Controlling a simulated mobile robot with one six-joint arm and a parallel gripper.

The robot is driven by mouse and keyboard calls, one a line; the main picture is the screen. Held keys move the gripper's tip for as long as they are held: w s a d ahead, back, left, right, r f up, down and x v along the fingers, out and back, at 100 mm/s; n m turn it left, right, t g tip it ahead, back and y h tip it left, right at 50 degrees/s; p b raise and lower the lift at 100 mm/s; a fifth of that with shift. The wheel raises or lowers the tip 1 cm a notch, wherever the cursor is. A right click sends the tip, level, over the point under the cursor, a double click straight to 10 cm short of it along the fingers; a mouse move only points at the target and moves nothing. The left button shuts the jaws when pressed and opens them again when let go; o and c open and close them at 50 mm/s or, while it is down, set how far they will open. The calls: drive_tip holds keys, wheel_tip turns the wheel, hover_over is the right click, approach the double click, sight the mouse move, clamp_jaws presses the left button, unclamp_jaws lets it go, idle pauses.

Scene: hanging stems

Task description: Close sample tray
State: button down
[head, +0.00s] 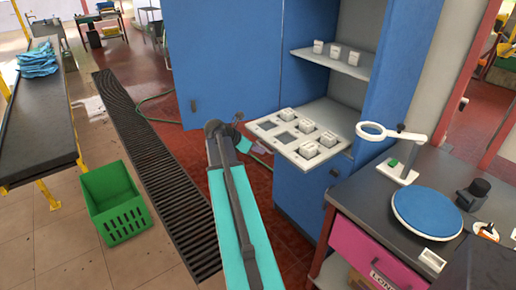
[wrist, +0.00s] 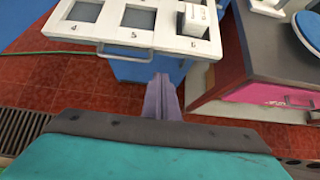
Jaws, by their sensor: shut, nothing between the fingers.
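The sample tray (head: 281,146) is a white panel with square compartments, pulled out from the blue cabinet. Several white sample blocks (head: 308,151) sit in it, and some compartments look empty. In the wrist view the tray (wrist: 180,44) fills the top; two front compartments are empty and the right one holds a white block (wrist: 193,17). A thin metal handle (wrist: 125,57) hangs at its front edge. My gripper (wrist: 163,82) is shut and empty, just below and in front of that edge, right of the handle. Contact cannot be told.
The blue cabinet (head: 300,192) has a shelf (head: 335,62) with small white blocks above the tray. To the right stands a bench with a pink drawer (head: 366,240), magnifier lamp (head: 371,131) and blue disc (head: 427,211). A green crate (head: 118,209) and a floor grate (head: 160,172) lie left.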

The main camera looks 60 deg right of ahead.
sight(281, 153)
drive_tip(key=shift+s+d+r+p+x, duration=0.1)
drive_tip(key=shift+d+r+p+x, duration=0.35)
drive_tip(key=shift+x, duration=1.3)
drive_tip(key=shift+s+d+r+p+x, duration=0.15)
drive_tip(key=shift+p+x, duration=0.65)
drive_tip(key=shift+x, duration=0.95)
drive_tip(key=shift+s+d+r+p+x, duration=0.15)
drive_tip(key=shift+r+p+x, duration=0.35)
drive_tip(key=shift+x, duration=1.3)
drive_tip(key=shift+w+d+f, duration=0.15)
